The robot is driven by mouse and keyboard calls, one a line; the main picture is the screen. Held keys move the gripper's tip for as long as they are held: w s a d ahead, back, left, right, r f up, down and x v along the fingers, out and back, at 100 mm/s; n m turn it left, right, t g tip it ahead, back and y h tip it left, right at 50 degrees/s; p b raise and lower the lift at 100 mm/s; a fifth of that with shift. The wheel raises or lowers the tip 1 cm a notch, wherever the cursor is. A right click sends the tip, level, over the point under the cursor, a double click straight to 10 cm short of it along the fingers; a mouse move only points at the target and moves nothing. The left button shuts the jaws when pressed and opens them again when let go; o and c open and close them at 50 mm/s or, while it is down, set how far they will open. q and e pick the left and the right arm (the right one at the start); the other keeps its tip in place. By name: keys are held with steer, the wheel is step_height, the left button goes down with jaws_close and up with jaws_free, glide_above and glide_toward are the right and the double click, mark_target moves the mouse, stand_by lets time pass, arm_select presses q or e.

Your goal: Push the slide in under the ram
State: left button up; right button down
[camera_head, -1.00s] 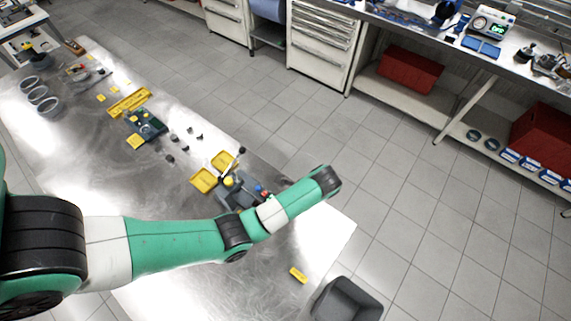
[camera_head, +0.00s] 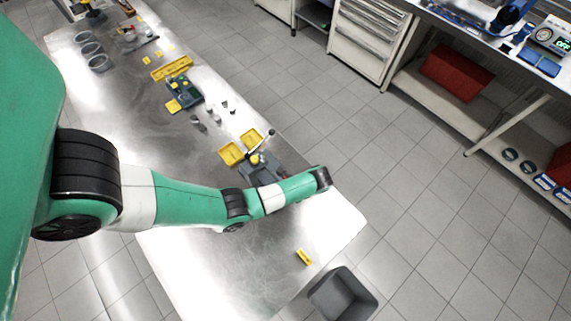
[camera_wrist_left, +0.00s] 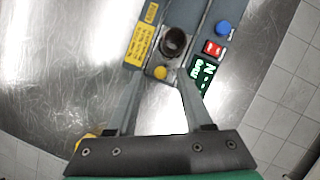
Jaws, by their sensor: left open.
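The grey press (camera_head: 258,172) stands on the metal bench, partly hidden behind my left arm in the head view. In the left wrist view its grey body (camera_wrist_left: 193,22) carries a slide piece with a dark round cup (camera_wrist_left: 174,42) and a yellow knob (camera_wrist_left: 160,73) at the near end. My left gripper (camera_wrist_left: 160,84) is open, its fingers on either side of the knob end. I cannot tell whether they touch it. The gripper's fingers are hidden in the head view. I cannot make out the ram clearly. My right gripper is in no view.
Beside the cup are a blue button (camera_wrist_left: 223,28), a red switch (camera_wrist_left: 212,48) and a lit green display (camera_wrist_left: 203,75). Yellow trays (camera_head: 231,153) sit behind the press. A small yellow block (camera_head: 304,257) lies near the bench edge, above a dark bin (camera_head: 343,294).

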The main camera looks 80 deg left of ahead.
arm_select(q)
steer(key=shift+x, duration=0.9)
jaws_close()
stand_by(0.8)
